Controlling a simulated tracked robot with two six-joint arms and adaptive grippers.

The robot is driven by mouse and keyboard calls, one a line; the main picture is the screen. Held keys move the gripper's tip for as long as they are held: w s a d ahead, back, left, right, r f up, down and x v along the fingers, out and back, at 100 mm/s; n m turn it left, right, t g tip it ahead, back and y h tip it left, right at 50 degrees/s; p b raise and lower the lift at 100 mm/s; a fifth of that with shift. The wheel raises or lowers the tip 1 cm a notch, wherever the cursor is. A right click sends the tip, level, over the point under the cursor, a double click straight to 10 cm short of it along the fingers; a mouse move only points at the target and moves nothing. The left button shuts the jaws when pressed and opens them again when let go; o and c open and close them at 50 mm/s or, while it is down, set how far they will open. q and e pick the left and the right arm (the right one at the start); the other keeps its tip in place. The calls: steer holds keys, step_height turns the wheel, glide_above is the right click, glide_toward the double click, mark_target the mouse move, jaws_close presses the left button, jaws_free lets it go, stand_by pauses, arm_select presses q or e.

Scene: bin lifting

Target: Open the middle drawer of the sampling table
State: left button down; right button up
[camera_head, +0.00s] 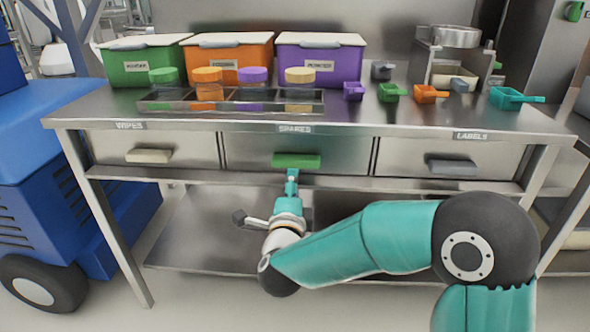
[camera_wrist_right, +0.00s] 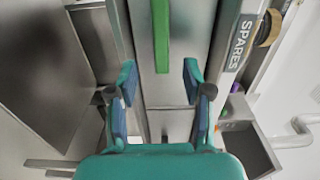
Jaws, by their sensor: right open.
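The middle drawer (camera_head: 345,150), under the label SPARES, is shut in the front of the steel sampling table (camera_head: 200,120). Its green handle (camera_head: 297,160) shows near the drawer's centre. My right gripper (camera_head: 292,176) is just below and in front of this handle. In the right wrist view, my right gripper (camera_wrist_right: 163,80) is open and empty, and the green handle (camera_wrist_right: 160,35) lies ahead between the lines of its two fingers. I cannot see it touch the handle. My left gripper is in neither view.
The WIPES drawer (camera_head: 120,150) with a cream handle and the LABELS drawer (camera_head: 480,160) with a grey handle flank it, both shut. Lidded bins, a jar rack (camera_head: 230,106) and coloured scoops stand on top. A lower shelf (camera_head: 210,225) lies below. A blue machine (camera_head: 50,160) stands left.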

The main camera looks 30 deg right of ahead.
mark_target(295, 166)
steer(key=x, duration=0.8)
steer(key=shift+w+d+b, duration=0.1)
steer(key=shift+w+b, duration=0.05)
steer(key=shift+b, duration=0.2)
jaws_close()
